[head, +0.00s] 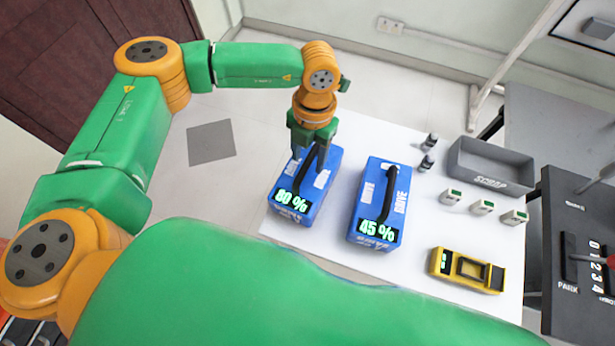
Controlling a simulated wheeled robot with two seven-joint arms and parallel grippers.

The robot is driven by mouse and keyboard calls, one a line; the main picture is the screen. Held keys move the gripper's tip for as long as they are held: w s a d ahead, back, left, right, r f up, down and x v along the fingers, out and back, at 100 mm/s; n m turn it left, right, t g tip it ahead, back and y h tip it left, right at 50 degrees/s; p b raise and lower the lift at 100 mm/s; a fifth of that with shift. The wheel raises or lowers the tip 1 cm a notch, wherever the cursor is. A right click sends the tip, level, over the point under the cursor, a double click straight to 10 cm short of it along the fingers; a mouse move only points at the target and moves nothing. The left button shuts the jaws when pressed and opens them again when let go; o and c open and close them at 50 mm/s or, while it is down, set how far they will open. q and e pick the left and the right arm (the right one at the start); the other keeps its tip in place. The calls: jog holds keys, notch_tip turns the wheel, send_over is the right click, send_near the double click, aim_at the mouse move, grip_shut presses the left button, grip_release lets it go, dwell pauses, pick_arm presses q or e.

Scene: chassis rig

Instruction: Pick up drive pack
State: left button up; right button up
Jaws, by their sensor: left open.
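Two blue drive packs with black handles stand on a white table. The left drive pack (292,208) shows "80 %" in green, and the right drive pack (370,205) shows "45 %". My left gripper (309,160) is at the far end of the handle of the 80 % pack, pointing down. I cannot tell whether the fingers touch the handle. My right gripper is not in view.
A yellow device (467,271) lies at the table's front right. A grey tray (490,165), several small white-and-green blocks (482,207) and two dark cylinders (427,162) are at the right. The white table (415,290) is bare between the 45 % pack and the yellow device.

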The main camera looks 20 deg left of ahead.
pick_arm(q)
jog(key=shift+c, duration=0.2)
grip_shut()
dwell(1.1)
